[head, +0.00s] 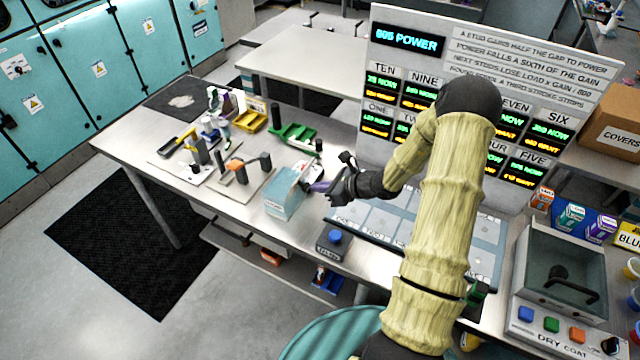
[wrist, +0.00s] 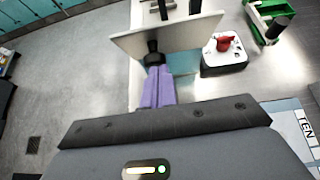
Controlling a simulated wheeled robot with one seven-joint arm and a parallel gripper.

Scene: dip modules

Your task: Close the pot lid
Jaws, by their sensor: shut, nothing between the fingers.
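The pot appears to be the light-blue box (head: 284,202) near the front edge of the bench in the head view. A pale flat panel, seemingly its raised lid (wrist: 183,36), stands tilted in the wrist view. A black knob sits at the panel's lower left, and some blue wall (wrist: 186,64) shows below. My gripper (head: 314,187) is at the right side of the box. Its purple fingers (wrist: 157,80) are shut, empty, and point at the panel just below the knob. I cannot tell if they touch it. The fingers and panel hide part of the box.
A white block with a red top (wrist: 224,50) and a green tray (head: 293,134) stand close behind. Boards with fixtures (head: 239,170) lie to the left. A blue-button box (head: 335,240) stands in front, and a display board (head: 405,105) rises behind my arm.

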